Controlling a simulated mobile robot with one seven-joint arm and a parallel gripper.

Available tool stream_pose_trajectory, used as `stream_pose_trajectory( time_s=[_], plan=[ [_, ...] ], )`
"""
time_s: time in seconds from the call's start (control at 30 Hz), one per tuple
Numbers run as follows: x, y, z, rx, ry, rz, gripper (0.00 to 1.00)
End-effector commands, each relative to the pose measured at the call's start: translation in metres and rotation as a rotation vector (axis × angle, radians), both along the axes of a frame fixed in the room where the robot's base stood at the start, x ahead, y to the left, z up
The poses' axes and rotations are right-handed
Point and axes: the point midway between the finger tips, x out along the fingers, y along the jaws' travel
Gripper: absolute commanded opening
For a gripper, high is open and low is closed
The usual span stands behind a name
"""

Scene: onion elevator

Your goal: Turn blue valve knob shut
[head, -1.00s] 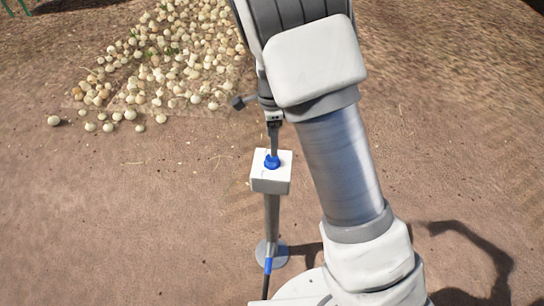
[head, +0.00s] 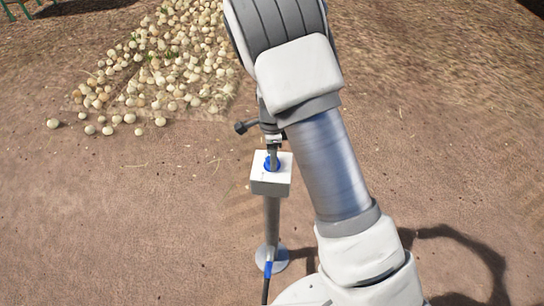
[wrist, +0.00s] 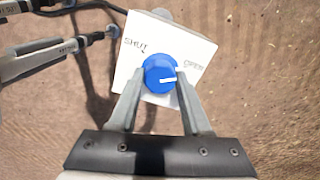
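The blue valve knob (wrist: 158,68) sits on top of a white box (wrist: 190,40) with "SHUT" printed at upper left and "OPEN" at right. The knob's white pointer line points right, to the OPEN side. My gripper (wrist: 160,80) is open, with one finger on each side of the knob; whether the fingertips touch it I cannot tell. In the head view the knob (head: 272,165) and white box (head: 270,185) stand on a grey post, with my gripper (head: 272,158) coming down onto the knob from above.
The post (head: 271,220) has a round grey base (head: 272,258) on bare soil. A pile of onions (head: 175,65) lies on the ground at the upper left. The ground left of the post is clear. A green frame (head: 20,8) shows at the top left corner.

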Motion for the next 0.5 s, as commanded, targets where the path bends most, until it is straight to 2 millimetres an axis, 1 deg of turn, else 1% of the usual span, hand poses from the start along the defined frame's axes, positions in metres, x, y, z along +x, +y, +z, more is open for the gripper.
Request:
stream_pose_trajectory(
  time_s=[0.03,0.17,0.2,0.23,0.5],
  plan=[
    [0.0001,0.0,0.0001,0.0,0.0,0.0,0.35],
    [0.0001,0.0,0.0002,0.0,0.0,0.0,0.12],
    [0.0001,0.0,0.0002,0.0,0.0,0.0,0.04],
    [0.0001,0.0,0.0002,0.0,0.0,0.0,0.0],
    [0.0001,0.0001,0.0004,0.001,0.0,0.019,0.0]
  ],
)
